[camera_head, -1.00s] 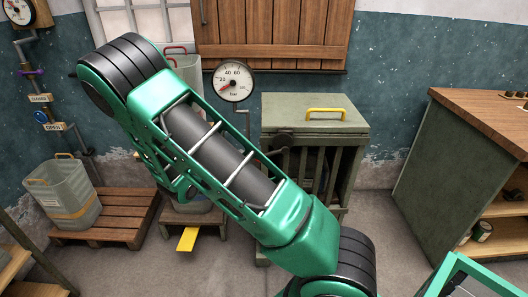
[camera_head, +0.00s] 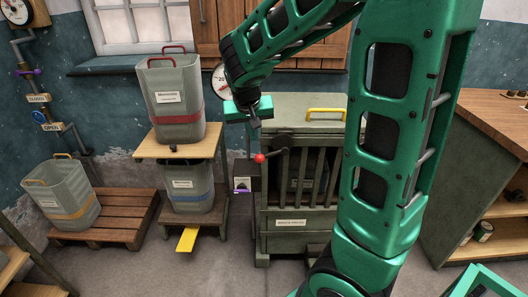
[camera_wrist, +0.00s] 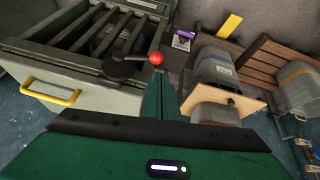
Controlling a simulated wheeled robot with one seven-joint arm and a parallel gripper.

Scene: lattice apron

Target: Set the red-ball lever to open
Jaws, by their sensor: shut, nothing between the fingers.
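The red-ball lever (camera_head: 260,158) is on the left front of a grey-green slatted cabinet (camera_head: 290,235). Its dark arm runs from a pivot near the cabinet top to the red ball, which points left. In the wrist view, the red ball (camera_wrist: 156,58) is just beyond my fingers, with its dark arm running left to a round hub. My gripper (camera_head: 254,123) is shut and empty, above and slightly left of the ball, apart from it in the head view.
Grey bins, one with a red band (camera_head: 178,108), stand at two levels on a wooden stand (camera_head: 150,150) to the left. A yellow handle (camera_head: 326,114) is on the cabinet lid. A wooden-topped bench (camera_head: 480,120) is at right. My arm hides the cabinet's right side.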

